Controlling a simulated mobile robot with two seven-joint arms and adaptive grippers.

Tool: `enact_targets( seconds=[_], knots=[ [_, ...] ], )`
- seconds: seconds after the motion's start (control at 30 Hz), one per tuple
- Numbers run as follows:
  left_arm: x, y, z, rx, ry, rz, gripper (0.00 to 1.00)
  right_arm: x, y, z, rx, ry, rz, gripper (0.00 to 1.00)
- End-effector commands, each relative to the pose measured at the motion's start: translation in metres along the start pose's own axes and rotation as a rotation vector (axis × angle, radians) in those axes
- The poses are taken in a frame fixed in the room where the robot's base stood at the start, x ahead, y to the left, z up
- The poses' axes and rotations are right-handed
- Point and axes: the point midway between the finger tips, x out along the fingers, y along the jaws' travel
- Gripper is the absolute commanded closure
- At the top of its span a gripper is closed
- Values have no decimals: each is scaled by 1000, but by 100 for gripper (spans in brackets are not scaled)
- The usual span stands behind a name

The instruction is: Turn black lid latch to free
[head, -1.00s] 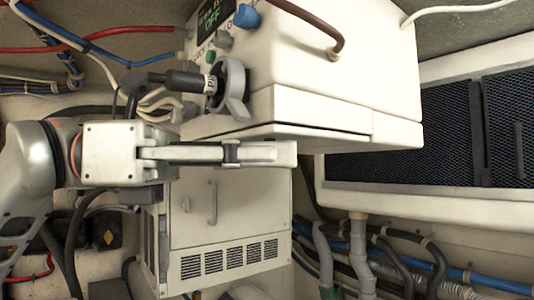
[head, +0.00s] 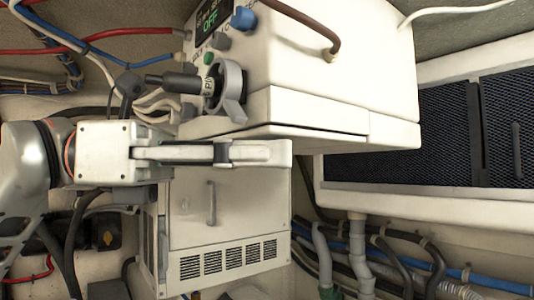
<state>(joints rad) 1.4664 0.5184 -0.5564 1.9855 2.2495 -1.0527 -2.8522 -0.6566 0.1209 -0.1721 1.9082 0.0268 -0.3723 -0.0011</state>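No part is clearly marked as the black lid latch. A black handle (head: 517,150) stands upright on the dark mesh panel at the right. A black plug (head: 176,81) sits in a grey lever ring (head: 234,92) on the front of the white box. My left gripper (head: 282,152) reaches in from the left, pointing right, below that ring and in front of the box's lower edge. It looks clear of both black parts. Its fingers show edge-on, so the gap between them is hidden. My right gripper is out of view.
The white box (head: 335,75) has a display reading OFF and a blue knob (head: 243,18). Below is a vented white cabinet (head: 240,225) with a grey handle. Hoses and cables (head: 365,245) crowd the lower right, and red and blue cables run at upper left.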

Motion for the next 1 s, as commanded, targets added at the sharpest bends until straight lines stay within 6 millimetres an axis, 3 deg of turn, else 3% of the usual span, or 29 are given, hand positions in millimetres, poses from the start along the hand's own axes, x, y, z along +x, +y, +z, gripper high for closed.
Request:
enact_targets(
  seconds=[0.3, 0.5, 0.9, 0.93, 1.0],
  knots=[
    [-47, 2, 0, 0, -1, 8, 70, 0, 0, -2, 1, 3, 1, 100],
    [-67, 0, 0, 0, 0, 4, 70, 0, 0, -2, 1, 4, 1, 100],
    [-74, -2, 0, 3, 1, 2, 70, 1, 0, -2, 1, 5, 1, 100],
    [-74, -2, 0, 2, 1, 2, 78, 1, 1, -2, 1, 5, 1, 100],
    [-73, -1, -1, -2, 2, 4, 80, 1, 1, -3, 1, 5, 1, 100]
  ],
)
